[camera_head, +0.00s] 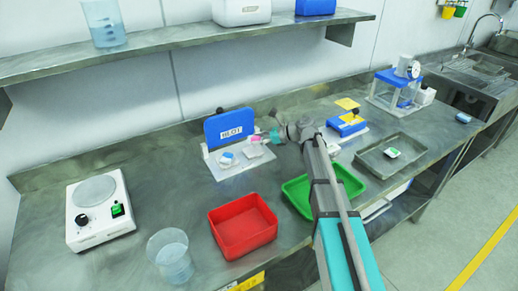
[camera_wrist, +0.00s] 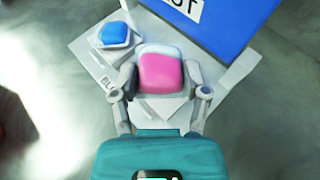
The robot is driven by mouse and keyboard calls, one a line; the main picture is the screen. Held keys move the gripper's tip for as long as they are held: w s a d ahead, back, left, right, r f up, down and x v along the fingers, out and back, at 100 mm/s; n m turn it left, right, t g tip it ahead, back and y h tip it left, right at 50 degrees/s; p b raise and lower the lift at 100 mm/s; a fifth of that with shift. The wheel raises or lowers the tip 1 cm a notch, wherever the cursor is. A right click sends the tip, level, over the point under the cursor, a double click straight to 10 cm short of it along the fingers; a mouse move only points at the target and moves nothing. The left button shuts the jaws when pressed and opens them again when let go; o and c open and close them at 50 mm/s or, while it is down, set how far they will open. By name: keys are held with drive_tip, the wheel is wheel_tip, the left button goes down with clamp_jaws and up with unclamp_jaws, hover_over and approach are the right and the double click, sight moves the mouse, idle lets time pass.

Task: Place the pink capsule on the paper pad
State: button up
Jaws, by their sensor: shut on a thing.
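The pink capsule (camera_wrist: 160,74), pink with a whitish far end, is between the two fingertips of my gripper (camera_wrist: 161,82) in the wrist view. In the head view the capsule (camera_head: 256,139) shows small at the tip of my gripper (camera_head: 262,140). A white pad (camera_wrist: 158,110), which looks like the paper pad, lies under the capsule; in the head view the pad (camera_head: 253,152) is just below it. I cannot tell whether capsule and pad touch. My gripper is shut on the capsule.
A blue upright board (camera_head: 229,126) with a label stands just behind the pad. A blue piece (camera_wrist: 114,34) sits on a white holder to the left. A red tray (camera_head: 243,226) and a green tray (camera_head: 297,196) stand nearer the bench front.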

sight(259, 151)
drive_tip(key=shift+w+a+f+b, duration=0.3)
drive_tip(key=shift+f+b, duration=1.75)
drive_tip(key=shift+f, duration=0.1)
drive_tip(key=o, duration=0.9)
drive_tip(key=shift+r, duration=0.25)
drive_tip(key=shift+s+d+r+p, duration=0.1)
drive_tip(key=shift+d+p, duration=0.2)
drive_tip(key=p+v, duration=0.3)
drive_tip(key=v, duration=0.6)
drive_tip(key=shift+d+r+p, duration=0.15)
drive_tip(key=shift+d+p, duration=0.15)
drive_tip(key=shift+d, duration=0.05)
drive_tip(key=shift+v, duration=0.8)
